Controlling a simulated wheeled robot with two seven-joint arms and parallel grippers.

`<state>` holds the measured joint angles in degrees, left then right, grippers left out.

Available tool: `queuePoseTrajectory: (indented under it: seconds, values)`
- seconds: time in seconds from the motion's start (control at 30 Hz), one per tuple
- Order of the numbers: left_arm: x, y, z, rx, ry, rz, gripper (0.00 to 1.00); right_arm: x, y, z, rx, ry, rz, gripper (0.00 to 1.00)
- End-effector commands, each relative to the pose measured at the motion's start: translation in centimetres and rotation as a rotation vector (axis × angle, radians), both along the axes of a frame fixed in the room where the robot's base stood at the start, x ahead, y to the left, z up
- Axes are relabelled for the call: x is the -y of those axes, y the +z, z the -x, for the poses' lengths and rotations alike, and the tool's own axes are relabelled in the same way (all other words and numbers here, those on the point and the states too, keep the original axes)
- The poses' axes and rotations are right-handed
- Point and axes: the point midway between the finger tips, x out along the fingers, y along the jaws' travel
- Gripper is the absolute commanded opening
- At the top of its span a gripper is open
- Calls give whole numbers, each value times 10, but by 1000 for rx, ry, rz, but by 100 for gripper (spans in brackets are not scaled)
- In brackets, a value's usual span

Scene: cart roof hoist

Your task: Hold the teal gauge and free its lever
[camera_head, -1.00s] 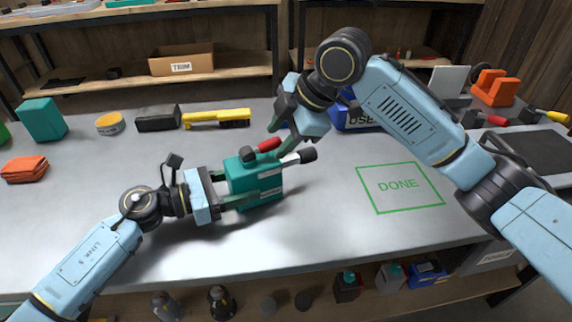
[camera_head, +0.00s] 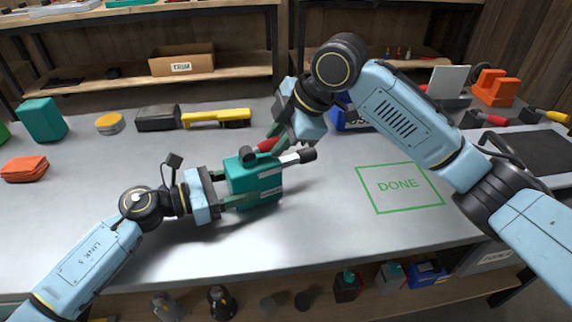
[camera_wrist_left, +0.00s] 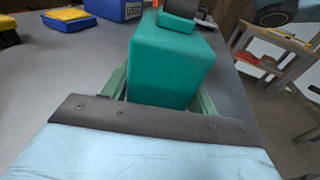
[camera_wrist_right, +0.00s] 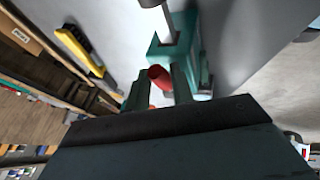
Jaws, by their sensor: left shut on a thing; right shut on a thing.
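The teal gauge (camera_head: 254,184) stands on the grey bench. It is a teal block with a black knob on top and a pale bar with a black grip (camera_head: 307,155) reaching out to the right. My left gripper (camera_head: 238,190) is shut on the block's sides; the block also fills the left wrist view (camera_wrist_left: 172,65). A red-handled lever (camera_head: 266,146) sits at the gauge's top. My right gripper (camera_head: 277,138) is shut on the red handle from above and behind. The red handle (camera_wrist_right: 158,76) shows between its fingers in the right wrist view. The lever's base is partly hidden.
A green DONE outline (camera_head: 400,187) lies empty on the bench to the right. A yellow brush (camera_head: 216,118), a black block (camera_head: 158,118), a yellow-topped tin (camera_head: 110,123) and a teal box (camera_head: 42,119) stand behind left. A blue bin (camera_head: 350,116) is behind my right arm.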

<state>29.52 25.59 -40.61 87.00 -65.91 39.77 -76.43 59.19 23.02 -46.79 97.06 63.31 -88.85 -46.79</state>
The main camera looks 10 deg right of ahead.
Motion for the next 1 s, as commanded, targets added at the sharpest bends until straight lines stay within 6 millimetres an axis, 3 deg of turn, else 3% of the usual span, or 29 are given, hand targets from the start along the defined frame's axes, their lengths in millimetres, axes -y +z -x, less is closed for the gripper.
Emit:
queuePoseTrajectory:
  seconds: [1.0]
  values:
    - [2, -2, 3, 0, -9, -4, 36, -7, 21, 0, 10, 0, -9, 18]
